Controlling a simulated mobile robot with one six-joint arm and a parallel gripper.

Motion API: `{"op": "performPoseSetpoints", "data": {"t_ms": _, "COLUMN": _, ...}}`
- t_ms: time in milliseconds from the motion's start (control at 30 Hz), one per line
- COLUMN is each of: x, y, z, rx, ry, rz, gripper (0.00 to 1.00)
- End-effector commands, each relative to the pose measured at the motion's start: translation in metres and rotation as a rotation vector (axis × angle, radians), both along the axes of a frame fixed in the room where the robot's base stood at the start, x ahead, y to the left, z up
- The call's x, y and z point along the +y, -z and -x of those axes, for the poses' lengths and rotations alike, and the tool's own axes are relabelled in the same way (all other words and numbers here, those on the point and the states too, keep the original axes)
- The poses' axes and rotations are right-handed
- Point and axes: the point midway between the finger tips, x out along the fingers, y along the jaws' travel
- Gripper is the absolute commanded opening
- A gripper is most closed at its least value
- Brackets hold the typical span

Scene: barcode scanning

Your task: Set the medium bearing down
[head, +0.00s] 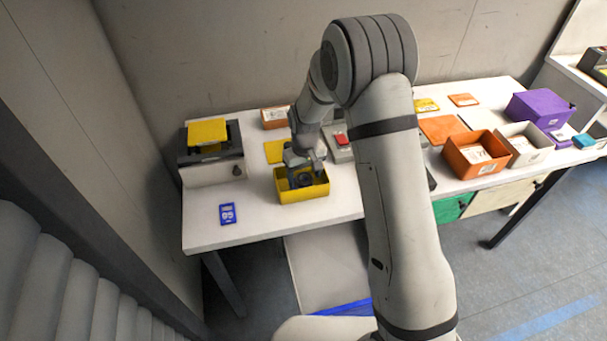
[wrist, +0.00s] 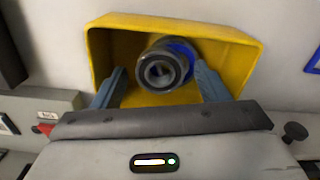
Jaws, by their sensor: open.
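The medium bearing (wrist: 164,70) is a dark grey ring with a blue part behind it. It lies in the yellow bin (wrist: 110,32). In the wrist view it sits between the two fingers of my gripper (wrist: 160,82), which is open with a finger on each side and a gap showing at the left. In the head view my gripper (head: 302,172) reaches down into the yellow bin (head: 305,195), and the dark bearing shows only in part there. I cannot tell whether the bearing touches the right finger.
A black and white device with a yellow plate (head: 208,133) stands left. A blue card (head: 228,213) lies on the white table (head: 205,237). An orange bin (head: 475,153), a white bin (head: 523,143) and a purple box (head: 540,108) stand right. Clear table surrounds the blue card.

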Motion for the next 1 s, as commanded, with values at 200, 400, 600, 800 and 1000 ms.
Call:
{"op": "performPoseSetpoints", "data": {"t_ms": 200, "x": 0.0, "y": -0.01, "z": 0.0, "rx": 0.0, "ry": -0.001, "rz": 0.0, "gripper": 0.68}}
{"op": "performPoseSetpoints", "data": {"t_ms": 400, "x": 0.001, "y": -0.044, "z": -0.001, "rx": -0.006, "ry": -0.001, "rz": -0.002, "gripper": 0.68}}
{"op": "performPoseSetpoints", "data": {"t_ms": 600, "x": 0.001, "y": -0.09, "z": -0.001, "rx": -0.005, "ry": -0.001, "rz": -0.001, "gripper": 0.68}}
{"op": "performPoseSetpoints", "data": {"t_ms": 800, "x": 0.001, "y": -0.121, "z": 0.0, "rx": -0.003, "ry": -0.002, "rz": -0.001, "gripper": 0.68}}
{"op": "performPoseSetpoints", "data": {"t_ms": 1000, "x": 0.001, "y": -0.132, "z": 0.0, "rx": 0.0, "ry": -0.002, "rz": 0.0, "gripper": 0.68}}
